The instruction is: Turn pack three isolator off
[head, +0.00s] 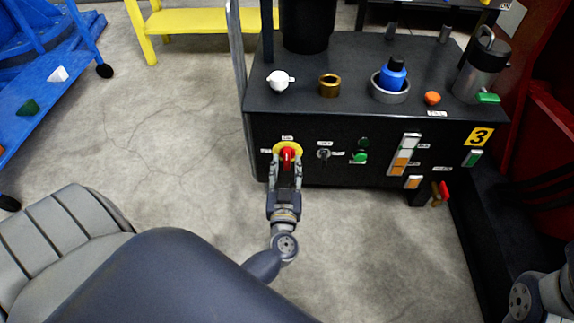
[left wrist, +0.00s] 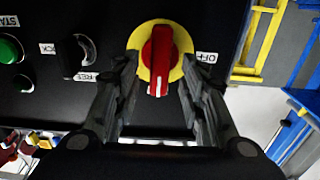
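The pack three isolator is a red handle (head: 287,156) on a yellow round plate, on the front of the black pack marked 3. In the left wrist view the red handle (left wrist: 160,62) stands upright in the picture, with its white mark at the lower end. An OFF label (left wrist: 207,57) sits to its right there, outside the yellow plate. My left gripper (head: 286,170) is at the handle. In the left wrist view its fingers (left wrist: 160,80) are open, one on each side of the handle, with a gap on both sides. My right gripper is out of view.
Right of the isolator are a black selector (head: 323,154), a green button (head: 360,157) and orange-white indicators (head: 399,163). A red-handled valve (head: 440,192) is at lower right. Open floor lies left.

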